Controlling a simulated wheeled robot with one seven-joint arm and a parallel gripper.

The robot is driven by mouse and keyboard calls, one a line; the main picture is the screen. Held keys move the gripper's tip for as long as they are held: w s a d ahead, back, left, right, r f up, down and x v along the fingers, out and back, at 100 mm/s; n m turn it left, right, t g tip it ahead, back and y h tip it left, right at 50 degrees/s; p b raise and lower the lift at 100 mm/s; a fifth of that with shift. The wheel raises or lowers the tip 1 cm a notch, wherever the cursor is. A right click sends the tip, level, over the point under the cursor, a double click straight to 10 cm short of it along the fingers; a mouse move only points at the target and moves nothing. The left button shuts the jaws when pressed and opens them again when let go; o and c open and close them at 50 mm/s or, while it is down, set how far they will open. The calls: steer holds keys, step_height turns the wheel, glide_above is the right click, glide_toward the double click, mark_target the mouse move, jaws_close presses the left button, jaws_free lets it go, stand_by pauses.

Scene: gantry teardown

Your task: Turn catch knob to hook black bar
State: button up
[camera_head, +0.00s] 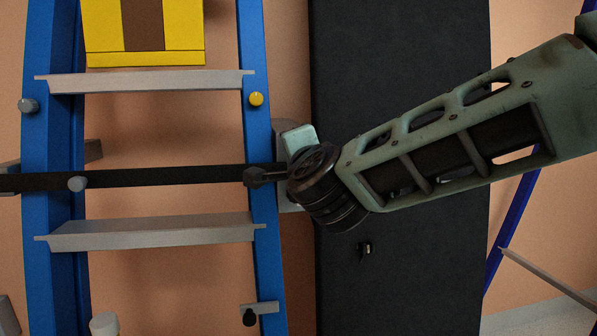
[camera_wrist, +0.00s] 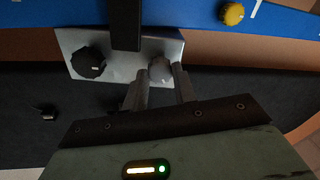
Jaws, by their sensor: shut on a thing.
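The black bar (camera_head: 150,177) runs across the blue frame in the head view. In the wrist view, the bar's end (camera_wrist: 126,24) lies over a pale metal plate (camera_wrist: 122,70). A rounded grey knob (camera_wrist: 160,69) sits on this plate to the right of the bar. A black knob (camera_wrist: 88,62) with a pale mark sits to the bar's left. My gripper (camera_wrist: 160,82) is shut on the grey knob, one finger on each side. In the head view, my wrist hides the fingers and the knob. I cannot see whether a hook engages the bar.
Blue uprights (camera_head: 259,140) carry grey crosspieces (camera_head: 150,232). A yellow knob (camera_head: 256,99) sits on the right upright above the bar. A yellow block (camera_head: 180,57) is at the top. A dark panel (camera_head: 400,50) stands behind my arm. A small bracket (camera_head: 262,308) is low on the right upright.

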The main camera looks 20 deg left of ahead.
steer(key=shift+f+m+b, duration=0.1)
steer(key=shift+m+b, duration=2.85)
steer(key=shift+m, duration=0.35)
steer(key=o, duration=1)
steer(key=v, duration=1.7)
steer(key=shift+s+b, duration=0.2)
steer(key=shift+b, duration=0.1)
